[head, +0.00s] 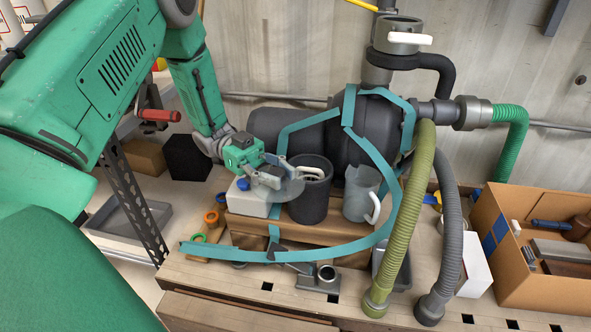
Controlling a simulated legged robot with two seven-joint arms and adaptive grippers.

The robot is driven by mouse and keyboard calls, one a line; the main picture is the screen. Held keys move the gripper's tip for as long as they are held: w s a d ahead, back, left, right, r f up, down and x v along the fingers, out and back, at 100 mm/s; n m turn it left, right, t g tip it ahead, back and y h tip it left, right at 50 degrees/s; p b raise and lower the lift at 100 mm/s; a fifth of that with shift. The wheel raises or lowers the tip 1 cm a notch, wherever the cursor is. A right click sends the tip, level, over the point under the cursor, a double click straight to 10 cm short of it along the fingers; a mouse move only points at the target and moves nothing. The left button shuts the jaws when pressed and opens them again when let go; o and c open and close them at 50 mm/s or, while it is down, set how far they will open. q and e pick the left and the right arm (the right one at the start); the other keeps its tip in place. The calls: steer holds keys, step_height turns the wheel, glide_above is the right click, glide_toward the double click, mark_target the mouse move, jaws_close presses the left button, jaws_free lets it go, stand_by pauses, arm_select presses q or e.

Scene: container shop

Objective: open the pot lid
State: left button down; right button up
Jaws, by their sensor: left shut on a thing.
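A dark pot (311,203) stands upright on a wooden block near the middle of the bench, with a pale handle-like piece showing at its open-looking top. My left gripper (275,173) is just left of the pot's rim. It is shut on a translucent round lid (292,189), which is tilted and overlaps the pot's left side in the picture. Whether the lid touches the pot cannot be told. My right gripper is not in view.
A grey pitcher (358,200) stands close right of the pot. A white box with a blue cap (243,186) is below my gripper. A teal strap (340,249) loops around the front. Thick hoses (408,220) and a cardboard box (547,287) are at the right.

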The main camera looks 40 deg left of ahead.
mark_target(278, 170)
arm_select(q)
steer(key=shift+w+a+r+m+g, duration=0.15)
steer(key=shift+r+m+g, duration=0.15)
steer(key=c, duration=1.3)
jaws_free()
steer(key=shift+o, duration=0.5)
steer(key=shift+w+a+f, duration=0.1)
steer(key=shift+a+f, duration=0.2)
steer(key=shift+a, duration=0.05)
step_height(278, 170, up, 9)
steer(key=shift+d, duration=0.15)
steer(key=shift+r, duration=0.4)
steer(key=shift+w+a, duration=0.1)
steer(key=shift+a, duration=0.2)
